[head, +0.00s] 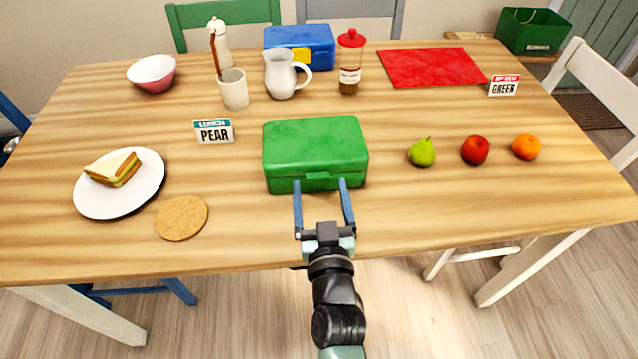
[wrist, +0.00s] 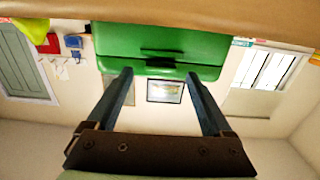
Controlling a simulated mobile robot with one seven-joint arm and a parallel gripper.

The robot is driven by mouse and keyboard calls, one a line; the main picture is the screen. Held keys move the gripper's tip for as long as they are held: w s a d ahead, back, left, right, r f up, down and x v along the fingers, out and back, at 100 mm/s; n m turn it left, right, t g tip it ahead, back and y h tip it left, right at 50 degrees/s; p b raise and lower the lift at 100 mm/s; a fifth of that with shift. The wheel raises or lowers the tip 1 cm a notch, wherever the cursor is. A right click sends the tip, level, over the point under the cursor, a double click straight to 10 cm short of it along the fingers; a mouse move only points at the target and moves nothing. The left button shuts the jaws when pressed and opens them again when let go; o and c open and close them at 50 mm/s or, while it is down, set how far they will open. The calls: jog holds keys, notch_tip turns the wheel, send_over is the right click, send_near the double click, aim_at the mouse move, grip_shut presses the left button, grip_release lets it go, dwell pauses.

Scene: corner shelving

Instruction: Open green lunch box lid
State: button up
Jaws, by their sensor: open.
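The green lunch box (head: 315,150) stands shut in the middle of the wooden table, its front latch (head: 317,176) facing me. In the wrist view the box (wrist: 160,40) shows upside down, with its dark latch (wrist: 160,56) between and beyond the fingertips. My gripper (head: 321,184) is open and empty at the front of the box, one blue finger on either side of the latch. Its fingers (wrist: 160,78) also show apart in the wrist view. I cannot tell whether the fingertips touch the box.
Left of the box are the pear sign (head: 214,132), a sandwich plate (head: 118,198) and a cork coaster (head: 181,217). Right are a pear (head: 422,152), a red apple (head: 475,149) and an orange (head: 526,147). Behind stand a white pitcher (head: 281,75), a bottle (head: 350,65) and a blue box (head: 300,46).

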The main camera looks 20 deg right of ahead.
jog(key=shift+x, duration=0.9)
grip_shut()
